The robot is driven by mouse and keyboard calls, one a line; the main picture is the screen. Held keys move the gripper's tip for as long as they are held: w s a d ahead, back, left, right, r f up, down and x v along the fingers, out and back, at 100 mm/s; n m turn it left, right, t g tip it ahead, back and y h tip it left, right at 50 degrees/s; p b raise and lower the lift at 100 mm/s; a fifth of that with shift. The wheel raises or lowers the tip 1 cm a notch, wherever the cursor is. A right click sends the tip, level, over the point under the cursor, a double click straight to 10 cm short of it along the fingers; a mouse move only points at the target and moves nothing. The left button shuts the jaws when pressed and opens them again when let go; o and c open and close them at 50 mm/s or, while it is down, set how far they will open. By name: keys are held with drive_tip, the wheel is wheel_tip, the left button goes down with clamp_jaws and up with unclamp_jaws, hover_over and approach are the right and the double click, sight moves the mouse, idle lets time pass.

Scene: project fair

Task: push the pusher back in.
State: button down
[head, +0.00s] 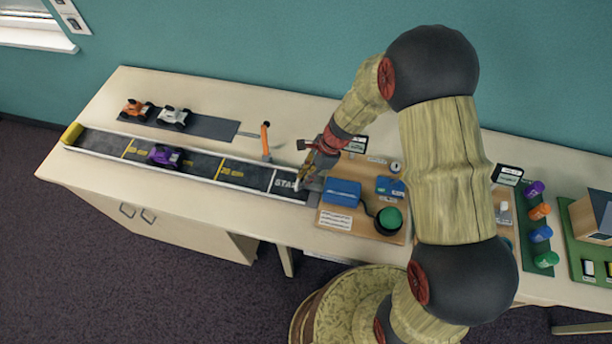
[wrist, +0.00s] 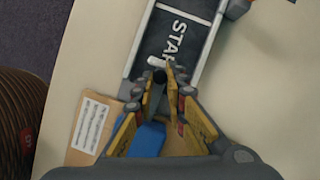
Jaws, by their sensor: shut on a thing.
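The toy-car track (head: 215,165) lies along the table, with its START end nearest my gripper (head: 305,177). In the wrist view, the fingertips of my gripper (wrist: 161,82) point at that START end of the track (wrist: 180,40). The pusher shows there as a small white bar (wrist: 157,61), with a dark rounded piece just behind it between my fingers. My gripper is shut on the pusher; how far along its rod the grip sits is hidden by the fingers. A purple car (head: 166,157) stands on the track, well away from the pusher.
A blue box (head: 342,192) and a green button (head: 389,218) sit on a wooden board just right of my gripper. An orange-topped post (head: 265,138) stands behind the track. Orange (head: 134,109) and white (head: 173,116) cars stand on a dark mat at the back left.

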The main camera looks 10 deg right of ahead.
idle(0.5)
drive_tip(key=d, duration=0.1)
drive_tip(key=s+d, duration=0.1)
drive_tip(key=d, duration=0.2)
drive_tip(key=shift+s+d, duration=0.25)
drive_tip(key=shift+d, duration=0.05)
drive_tip(key=c, duration=1.8)
unclamp_jaws()
drive_tip(key=shift+o, duration=0.2)
drive_tip(key=v, duration=1.2)
